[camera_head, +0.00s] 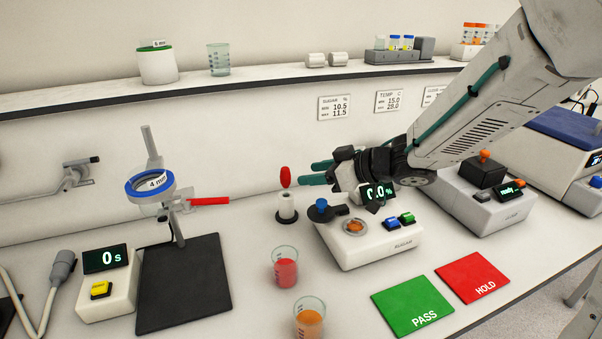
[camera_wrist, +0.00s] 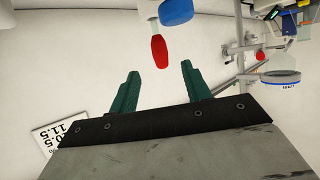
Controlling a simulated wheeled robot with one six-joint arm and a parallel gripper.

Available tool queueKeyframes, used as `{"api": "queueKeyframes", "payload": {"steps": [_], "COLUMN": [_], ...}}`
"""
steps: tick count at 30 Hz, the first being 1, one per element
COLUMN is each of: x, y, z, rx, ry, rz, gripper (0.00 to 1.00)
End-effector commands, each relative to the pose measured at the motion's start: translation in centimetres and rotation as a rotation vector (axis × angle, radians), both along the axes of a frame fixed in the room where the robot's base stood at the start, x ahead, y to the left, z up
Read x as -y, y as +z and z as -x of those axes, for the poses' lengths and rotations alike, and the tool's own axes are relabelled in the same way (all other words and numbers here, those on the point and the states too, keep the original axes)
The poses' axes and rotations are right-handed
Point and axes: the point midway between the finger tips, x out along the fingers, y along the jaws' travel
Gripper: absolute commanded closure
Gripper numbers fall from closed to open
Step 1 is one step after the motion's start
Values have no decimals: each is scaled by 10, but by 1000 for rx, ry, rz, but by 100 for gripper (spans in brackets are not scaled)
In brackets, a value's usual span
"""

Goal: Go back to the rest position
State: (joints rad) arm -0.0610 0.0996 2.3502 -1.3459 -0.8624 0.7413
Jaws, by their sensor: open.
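My gripper (camera_head: 318,173) is open, with its green fingers pointing left above the back of the bench, behind the sugar meter (camera_head: 372,240). In the wrist view my gripper (camera_wrist: 157,85) shows two spread green fingers with nothing between them but the wall. A small red-topped object (camera_head: 286,177) stands on a white and black holder (camera_head: 287,208) just left of the fingertips. In the wrist view a red piece (camera_wrist: 159,52) lies just beyond the fingertips, and I cannot tell whether it touches them. My arm reaches in from the upper right.
Beakers of red (camera_head: 285,268) and orange (camera_head: 309,318) liquid stand at the front. A green PASS mat (camera_head: 412,305) and red HOLD mat (camera_head: 473,277) lie at front right. A ring stand (camera_head: 165,190) and timer (camera_head: 107,285) stand left. A shelf (camera_head: 230,83) runs along the wall.

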Motion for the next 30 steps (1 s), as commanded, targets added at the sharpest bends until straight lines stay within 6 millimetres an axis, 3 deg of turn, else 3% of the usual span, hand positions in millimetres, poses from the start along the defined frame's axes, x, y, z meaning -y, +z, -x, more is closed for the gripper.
{"api": "queueKeyframes", "payload": {"steps": [5, 9, 13, 17, 21, 27, 30], "x": [24, 79, 146, 197, 224, 210, 196], "y": [15, 41, 61, 66, 59, 44, 42], "z": [-7, -18, 3, 54, 133, 244, 280], "rx": [42, 89, 41, -112, -369, -747, -868], "ry": [-114, -391, -684, -907, -1042, -1018, -962], "rz": [54, 188, 323, 431, 502, 529, 525], "gripper": [52, 52, 52, 52, 52, 52, 52]}}
